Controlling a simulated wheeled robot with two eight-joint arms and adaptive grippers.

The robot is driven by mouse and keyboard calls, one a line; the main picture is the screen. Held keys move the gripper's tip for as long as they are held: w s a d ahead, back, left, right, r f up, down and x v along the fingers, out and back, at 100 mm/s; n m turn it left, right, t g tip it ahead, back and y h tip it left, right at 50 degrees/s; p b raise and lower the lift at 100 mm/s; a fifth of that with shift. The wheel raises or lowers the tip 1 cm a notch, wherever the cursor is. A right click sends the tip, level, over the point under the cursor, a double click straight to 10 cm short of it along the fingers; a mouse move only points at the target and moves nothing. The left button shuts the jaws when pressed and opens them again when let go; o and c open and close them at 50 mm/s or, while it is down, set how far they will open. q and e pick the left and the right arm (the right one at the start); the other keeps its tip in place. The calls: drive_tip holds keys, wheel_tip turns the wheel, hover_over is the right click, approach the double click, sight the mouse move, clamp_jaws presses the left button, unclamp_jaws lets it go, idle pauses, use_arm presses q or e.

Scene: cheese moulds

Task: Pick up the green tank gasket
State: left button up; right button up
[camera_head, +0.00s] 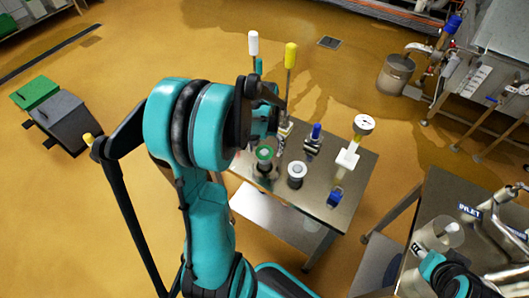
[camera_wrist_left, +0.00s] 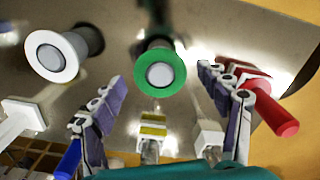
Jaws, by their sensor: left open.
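The green tank gasket (camera_head: 264,149) is a ring around a light-centred dark spool on the steel table. In the left wrist view the green gasket (camera_wrist_left: 160,54) faces the camera, above and between the finger tips. My left gripper (camera_head: 282,134) is over the table, close to the gasket, partly hidden by its own arm. In the wrist view the left gripper (camera_wrist_left: 162,78) is open and empty, its fingers spread on either side below the ring. Contact cannot be told. Part of my right arm (camera_head: 447,275) shows at lower right; its jaw state is unclear.
A white ring on a similar spool (camera_head: 297,169) stands beside the gasket. The steel table (camera_head: 337,219) also carries a blue-handled valve (camera_head: 315,133) and a gauge (camera_head: 364,124). White- and yellow-handled tools (camera_head: 290,57) rise behind. A clear cup (camera_head: 440,235) is at right.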

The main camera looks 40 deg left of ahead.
use_arm(q)
drive_tip(key=c, duration=0.8)
drive_tip(key=shift+r, duration=0.1)
